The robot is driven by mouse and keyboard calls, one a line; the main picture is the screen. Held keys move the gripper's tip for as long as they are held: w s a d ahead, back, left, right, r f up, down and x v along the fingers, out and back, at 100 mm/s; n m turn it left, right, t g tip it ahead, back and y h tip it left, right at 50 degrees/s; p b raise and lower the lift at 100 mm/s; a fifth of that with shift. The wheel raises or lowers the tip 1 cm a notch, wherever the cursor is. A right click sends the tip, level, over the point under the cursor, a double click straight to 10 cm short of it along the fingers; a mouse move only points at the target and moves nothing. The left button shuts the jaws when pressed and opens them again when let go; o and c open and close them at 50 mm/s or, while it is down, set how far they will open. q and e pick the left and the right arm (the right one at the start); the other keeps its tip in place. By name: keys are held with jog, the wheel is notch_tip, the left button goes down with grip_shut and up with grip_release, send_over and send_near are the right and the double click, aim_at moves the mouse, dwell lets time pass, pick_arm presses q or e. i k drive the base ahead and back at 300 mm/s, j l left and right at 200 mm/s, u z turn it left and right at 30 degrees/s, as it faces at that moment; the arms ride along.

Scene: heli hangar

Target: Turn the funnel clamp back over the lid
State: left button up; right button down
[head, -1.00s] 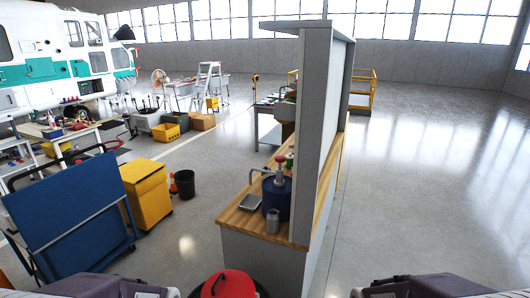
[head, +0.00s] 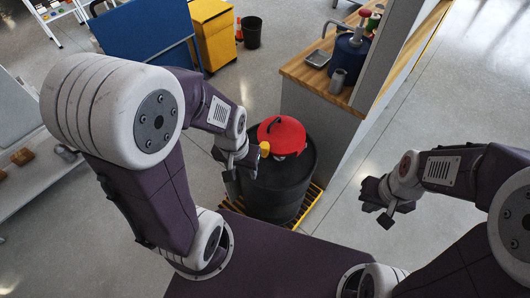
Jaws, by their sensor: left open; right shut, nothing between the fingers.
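A red funnel lid (head: 283,132) with a dark handle on top covers a black drum (head: 277,190). A small yellow knob (head: 264,148) shows at the lid's left front edge; it may be part of the funnel clamp, but the rest of the clamp cannot be made out. My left gripper (head: 238,166) is open at the drum's left side, close to the yellow knob; whether it touches it I cannot tell. My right gripper (head: 378,208) is shut and empty, over bare floor right of the drum.
The drum stands on a yellow-edged pallet (head: 310,205). Behind it is a wooden-topped bench (head: 310,75) with a blue pump can (head: 349,54), a metal cup (head: 338,77) and a tray (head: 317,59). A blue board cart (head: 145,35) and yellow cabinet (head: 214,35) stand at the back left.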

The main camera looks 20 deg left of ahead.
aim_at(264, 145)
jog(key=k+l+u, duration=0.15)
jog(key=u, duration=0.25)
jog(key=k+l+u, duration=0.1)
jog(key=u, duration=0.25)
jog(key=l+u, duration=0.35)
jog(key=l, duration=0.2)
jog(key=i+l, duration=0.05)
